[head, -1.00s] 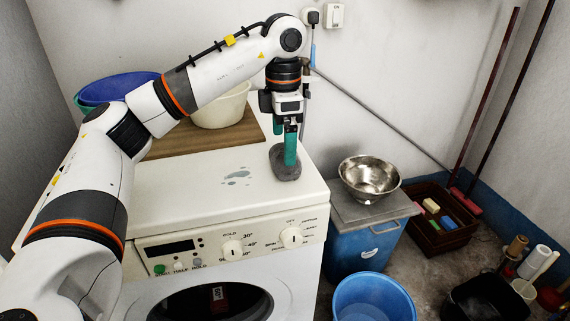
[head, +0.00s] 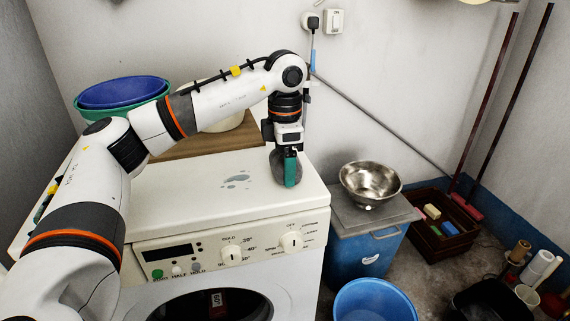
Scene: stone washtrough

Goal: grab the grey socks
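The grey socks (head: 279,168) form a rounded dark-grey bundle on the white top of the washing machine (head: 190,205), near its right edge. My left gripper (head: 287,170) points straight down at the socks. One green finger stands in front of the bundle, its tip low near the machine top. The other finger is hidden, so I cannot tell whether the fingers press on the socks. My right gripper is not in view.
A small puddle (head: 237,180) lies left of the socks. Blue and green basins (head: 122,92) stand on a wooden board (head: 205,143) behind. A steel bowl (head: 371,181) sits on the lidded blue bin (head: 365,254) to the right. A blue bucket (head: 373,301) stands in front.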

